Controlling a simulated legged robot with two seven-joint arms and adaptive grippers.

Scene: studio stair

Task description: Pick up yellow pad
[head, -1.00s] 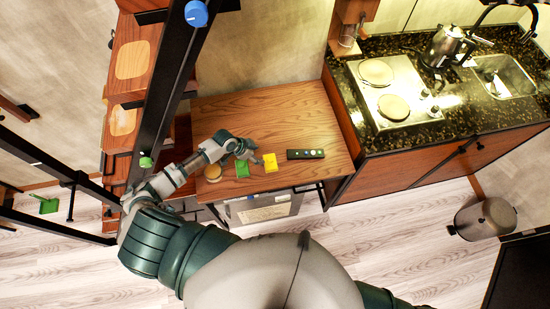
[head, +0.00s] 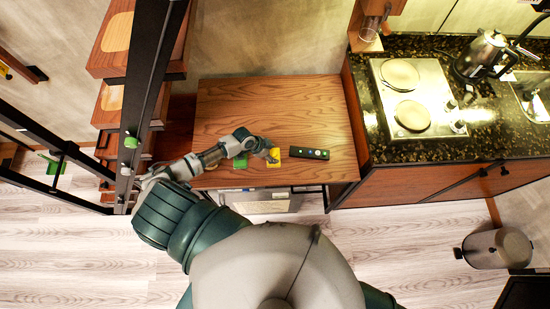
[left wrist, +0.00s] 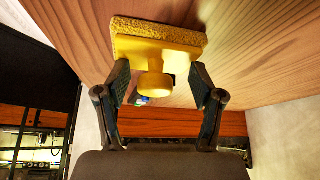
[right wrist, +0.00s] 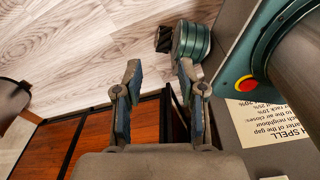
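The yellow pad (head: 273,158) is on the wooden desk, partly covered by my left gripper (head: 270,155) in the head view. In the left wrist view the yellow pad (left wrist: 158,40) shows a rough slab, a smooth body and a round knob facing my gripper. My left gripper (left wrist: 160,80) is open, its two fingers on either side of the knob, with gaps visible between fingers and knob. My right gripper (right wrist: 159,72) is open and empty, with floor and cabinet fronts in its view.
A green pad (head: 240,163) lies left of the yellow one, partly behind my arm. A dark bar with round buttons (head: 308,153) lies just right of it. The desk's back (head: 270,100) is clear. A black rail (head: 150,90) stands left; a stone counter (head: 420,148) stands right.

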